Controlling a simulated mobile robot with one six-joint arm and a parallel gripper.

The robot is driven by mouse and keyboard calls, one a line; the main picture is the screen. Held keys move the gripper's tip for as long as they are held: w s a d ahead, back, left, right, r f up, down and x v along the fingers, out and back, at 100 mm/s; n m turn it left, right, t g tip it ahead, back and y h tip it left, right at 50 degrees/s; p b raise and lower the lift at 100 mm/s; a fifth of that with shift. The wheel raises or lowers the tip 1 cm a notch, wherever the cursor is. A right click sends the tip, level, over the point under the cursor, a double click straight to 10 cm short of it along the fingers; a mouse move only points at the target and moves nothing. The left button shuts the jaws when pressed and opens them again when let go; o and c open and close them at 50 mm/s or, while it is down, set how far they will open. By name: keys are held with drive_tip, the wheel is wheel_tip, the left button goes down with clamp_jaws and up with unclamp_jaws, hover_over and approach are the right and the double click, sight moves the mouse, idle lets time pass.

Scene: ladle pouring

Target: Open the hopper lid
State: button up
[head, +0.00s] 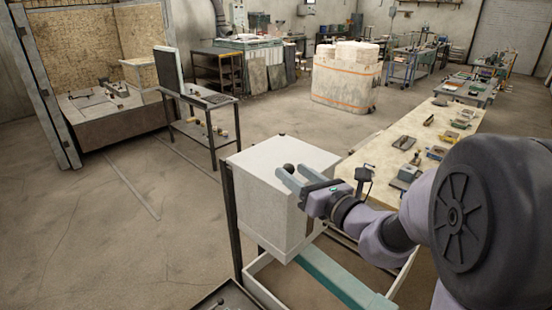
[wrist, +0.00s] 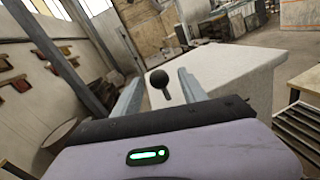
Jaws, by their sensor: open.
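The hopper (head: 268,215) is a pale speckled box on a dark-legged stand, in the middle of the head view. Its lid (head: 270,165) lies flat and closed on top; its pale surface also fills the centre right of the wrist view (wrist: 225,75). A black ball knob (head: 289,168) stands on the lid's right part. In the wrist view the knob (wrist: 159,79) sits on a short stem between the fingers. My gripper (head: 284,178) is open, its two grey fingers either side of the knob, with gaps visible in the wrist view (wrist: 158,80).
A long workbench (head: 440,125) with several tools and small parts stands to the right. A teal beam (head: 345,280) and pale frame lie low in front of the hopper. A dark shelf cart (head: 205,115) stands behind left. The floor on the left is clear.

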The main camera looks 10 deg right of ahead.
sight(281, 164)
drive_tip(key=x, duration=0.5)
drive_tip(key=shift+w+a, duration=0.2)
drive_tip(key=shift+w, duration=0.15)
clamp_jaws()
idle(1.0)
